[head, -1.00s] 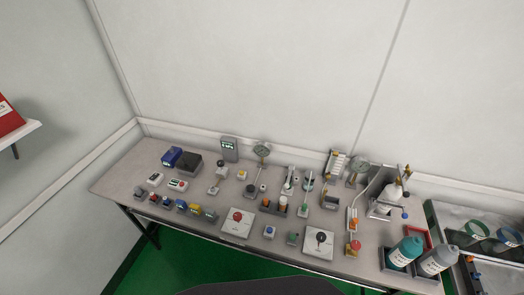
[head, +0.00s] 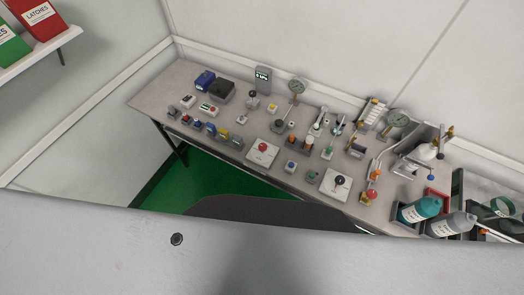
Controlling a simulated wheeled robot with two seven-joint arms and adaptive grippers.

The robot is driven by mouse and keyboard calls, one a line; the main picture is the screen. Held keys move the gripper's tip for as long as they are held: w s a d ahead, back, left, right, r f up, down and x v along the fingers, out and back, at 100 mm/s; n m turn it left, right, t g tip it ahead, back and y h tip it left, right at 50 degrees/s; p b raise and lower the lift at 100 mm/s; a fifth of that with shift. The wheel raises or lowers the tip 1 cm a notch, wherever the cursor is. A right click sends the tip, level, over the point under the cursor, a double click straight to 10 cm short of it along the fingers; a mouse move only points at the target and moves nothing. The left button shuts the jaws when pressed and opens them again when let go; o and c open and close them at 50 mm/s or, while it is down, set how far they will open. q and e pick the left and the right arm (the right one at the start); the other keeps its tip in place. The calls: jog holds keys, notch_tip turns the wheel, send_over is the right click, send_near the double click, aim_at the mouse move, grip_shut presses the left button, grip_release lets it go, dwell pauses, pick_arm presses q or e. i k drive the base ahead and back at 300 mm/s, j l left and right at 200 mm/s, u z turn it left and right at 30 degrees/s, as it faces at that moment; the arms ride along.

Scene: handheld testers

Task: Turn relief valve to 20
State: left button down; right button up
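Two white square plates lie near the bench's front edge. One carries a red knob (head: 263,147), the other a black knob (head: 340,181). A round gauge (head: 297,86) stands at the back middle, and a larger gauge (head: 397,118) stands further right. I cannot tell which fitting is the relief valve, and the scale marks are too small to read. Neither of my grippers is in view.
The grey bench (head: 150,100) is crowded with small switches, levers and valves. Teal (head: 420,209) and grey (head: 451,224) bottles stand at its right end. A shelf (head: 40,56) at left holds red and green binders. A grey surface covers the bottom foreground.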

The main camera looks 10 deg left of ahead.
aim_at(263, 146)
jog(key=k+j+z, duration=0.25)
jog(key=z, duration=0.15)
jog(key=k+j+z, duration=0.2)
jog(key=k+z, duration=0.6)
jog(key=i+j, duration=0.05)
jog(key=i, duration=0.05)
